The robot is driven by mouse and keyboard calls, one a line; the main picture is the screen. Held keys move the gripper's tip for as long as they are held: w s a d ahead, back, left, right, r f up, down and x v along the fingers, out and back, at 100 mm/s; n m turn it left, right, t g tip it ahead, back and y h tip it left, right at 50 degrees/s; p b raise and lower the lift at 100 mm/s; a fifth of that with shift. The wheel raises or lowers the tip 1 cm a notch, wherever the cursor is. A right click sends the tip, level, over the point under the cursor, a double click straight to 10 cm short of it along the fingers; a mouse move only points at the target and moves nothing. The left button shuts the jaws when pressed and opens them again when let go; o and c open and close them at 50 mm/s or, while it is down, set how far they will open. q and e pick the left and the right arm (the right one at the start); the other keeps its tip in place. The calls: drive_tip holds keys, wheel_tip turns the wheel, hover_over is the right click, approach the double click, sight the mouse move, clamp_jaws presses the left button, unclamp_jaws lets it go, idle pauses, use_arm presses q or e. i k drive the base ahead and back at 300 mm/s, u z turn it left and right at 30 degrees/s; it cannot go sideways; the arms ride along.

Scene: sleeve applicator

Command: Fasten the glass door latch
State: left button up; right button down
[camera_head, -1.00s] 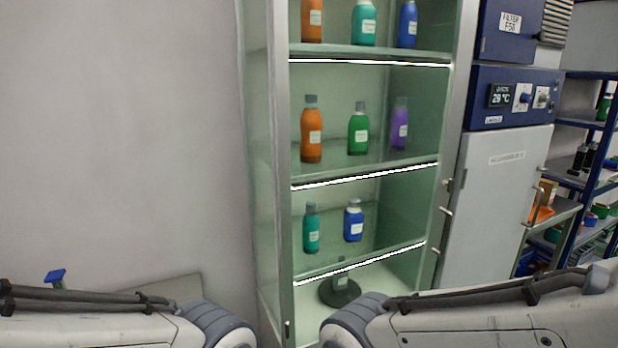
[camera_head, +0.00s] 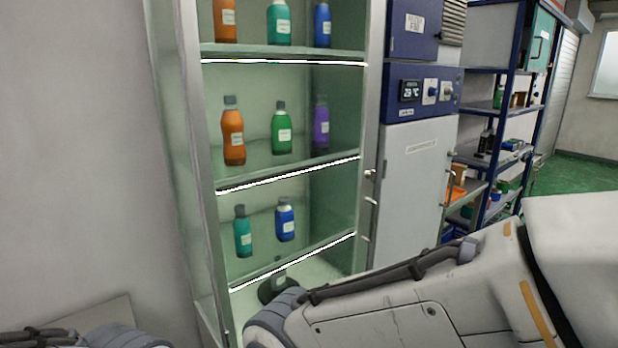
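A tall glass-walled cabinet with a metal frame (camera_head: 374,90) stands in the middle left of the head view. Its front shows shelves of coloured bottles, among them an orange bottle (camera_head: 233,136), a green bottle (camera_head: 281,132) and a blue bottle (camera_head: 285,222). Small metal fittings (camera_head: 370,174) sit on the right frame post; I cannot tell whether one is the latch. I cannot tell whether a glass door covers the front. My two arms cross the lower part of the picture, and neither gripper is in view.
A white and blue appliance (camera_head: 415,180) with a temperature display stands right of the cabinet. A blue shelving rack (camera_head: 493,150) with small goods is beyond it. Green floor (camera_head: 580,170) shows clear at the far right. A plain wall (camera_head: 70,150) fills the left.

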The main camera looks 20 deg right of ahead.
sight(371, 175)
drive_tip(key=k, duration=1.3)
drive_tip(key=z, duration=0.55)
drive_tip(key=i, duration=0.65)
drive_tip(key=z, duration=0.75)
drive_tip(key=i, duration=0.75)
drive_tip(key=u, duration=0.6)
drive_tip(key=i, duration=0.85)
drive_tip(key=u, duration=0.7)
